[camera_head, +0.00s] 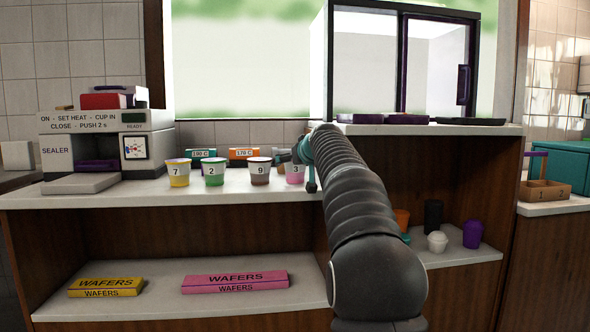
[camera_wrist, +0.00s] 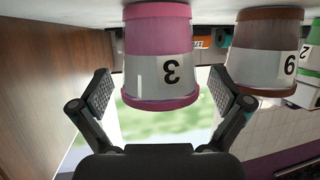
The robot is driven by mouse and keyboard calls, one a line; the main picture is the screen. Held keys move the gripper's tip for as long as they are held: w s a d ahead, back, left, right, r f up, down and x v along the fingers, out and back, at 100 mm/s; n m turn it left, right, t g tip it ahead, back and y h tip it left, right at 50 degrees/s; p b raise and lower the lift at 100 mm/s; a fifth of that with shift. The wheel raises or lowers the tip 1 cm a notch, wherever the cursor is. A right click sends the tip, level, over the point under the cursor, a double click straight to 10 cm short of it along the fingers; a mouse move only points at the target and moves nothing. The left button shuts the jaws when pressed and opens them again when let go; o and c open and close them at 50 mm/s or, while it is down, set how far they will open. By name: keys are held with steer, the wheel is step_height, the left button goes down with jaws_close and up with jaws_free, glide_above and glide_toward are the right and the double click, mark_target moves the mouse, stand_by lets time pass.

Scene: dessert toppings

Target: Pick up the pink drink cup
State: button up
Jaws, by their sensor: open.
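The pink cup (camera_head: 295,176) with a white label "3" stands upright on the counter, at the right end of a row of cups. My arm partly covers its right side in the head view. In the wrist view, which is upside down, the pink cup (camera_wrist: 160,55) fills the upper middle. My gripper (camera_wrist: 163,94) is open, with one finger to each side of the cup near its rim in the picture. A gap shows beside each finger. I cannot tell how far the fingers reach around the cup.
The brown cup 9 (camera_head: 259,170) stands close beside the pink one, then green cup 2 (camera_head: 213,171) and yellow cup 7 (camera_head: 178,172). A sealer (camera_head: 104,148) stands at the left. Wafer boxes (camera_head: 236,281) lie on the shelf below.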

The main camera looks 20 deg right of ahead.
steer(key=c, duration=1.3)
steer(key=shift+r, duration=0.15)
